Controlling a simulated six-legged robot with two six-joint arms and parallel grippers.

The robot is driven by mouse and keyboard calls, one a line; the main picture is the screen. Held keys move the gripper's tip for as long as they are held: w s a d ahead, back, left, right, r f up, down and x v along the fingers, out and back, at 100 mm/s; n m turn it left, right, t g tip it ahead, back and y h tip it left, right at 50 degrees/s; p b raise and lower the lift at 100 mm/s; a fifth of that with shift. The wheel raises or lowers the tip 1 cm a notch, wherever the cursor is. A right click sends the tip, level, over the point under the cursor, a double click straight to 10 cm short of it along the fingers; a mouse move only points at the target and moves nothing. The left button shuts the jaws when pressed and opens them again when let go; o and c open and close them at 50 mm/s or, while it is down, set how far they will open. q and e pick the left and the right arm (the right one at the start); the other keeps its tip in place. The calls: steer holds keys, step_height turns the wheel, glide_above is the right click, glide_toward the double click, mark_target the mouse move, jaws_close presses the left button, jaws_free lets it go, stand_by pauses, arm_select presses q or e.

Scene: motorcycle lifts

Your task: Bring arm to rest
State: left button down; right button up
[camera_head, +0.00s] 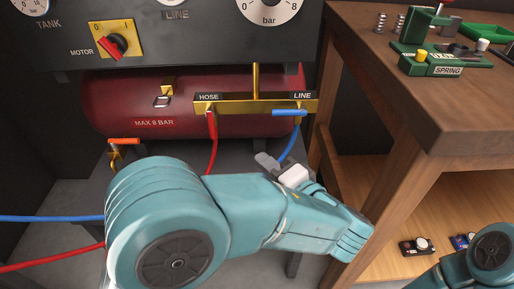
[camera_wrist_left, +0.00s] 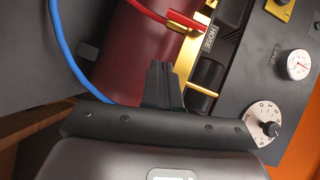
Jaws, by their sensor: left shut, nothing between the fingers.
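My left arm (camera_head: 165,215) reaches across the lower middle of the head view. Its gripper (camera_head: 266,161) is mostly hidden behind the wrist, with only grey finger parts showing, in front of the lower side of the red tank (camera_head: 150,98). In the left wrist view the fingers (camera_wrist_left: 163,84) are shut together and empty, pointing towards the tank and the brass manifold (camera_wrist_left: 203,88). I cannot tell whether they touch anything. Part of my right arm (camera_head: 490,250) shows at the bottom right; its gripper is out of view.
A red hose (camera_head: 212,150) and a blue hose (camera_head: 290,145) hang from the manifold close to the gripper. A blue valve handle (camera_head: 289,113) is by the LINE label. A wooden bench (camera_head: 430,110) with a green spring fixture (camera_head: 440,64) stands at right.

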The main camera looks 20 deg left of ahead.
arm_select(q)
steer(key=s+a+f+m+g+h, duration=0.1)
steer(key=a+f+g, duration=0.1)
steer(key=f, duration=0.5)
steer(key=s+a+f+m+g+h, duration=0.1)
steer(key=a+f+g+h, duration=0.15)
steer(key=f, duration=0.35)
steer(key=s+f+n+g+h, duration=0.25)
steer(key=s+f+h, duration=0.3)
steer(key=f, duration=0.35)
steer(key=s+d+f+n+g+h, duration=0.1)
steer(key=s+f+n+h, duration=0.3)
steer(key=s+f, duration=0.3)
steer(key=s+f+n+g+h, duration=0.2)
steer(key=s+f+n+h, duration=0.25)
steer(key=f, duration=0.55)
step_height(320, 180, up, 30)
steer(key=m+p, duration=0.1)
steer(key=p, duration=2.9)
steer(key=shift+s+d+f+y, duration=0.15)
steer(key=shift+s+d+y, duration=0.05)
steer(key=shift+s+y, duration=0.15)
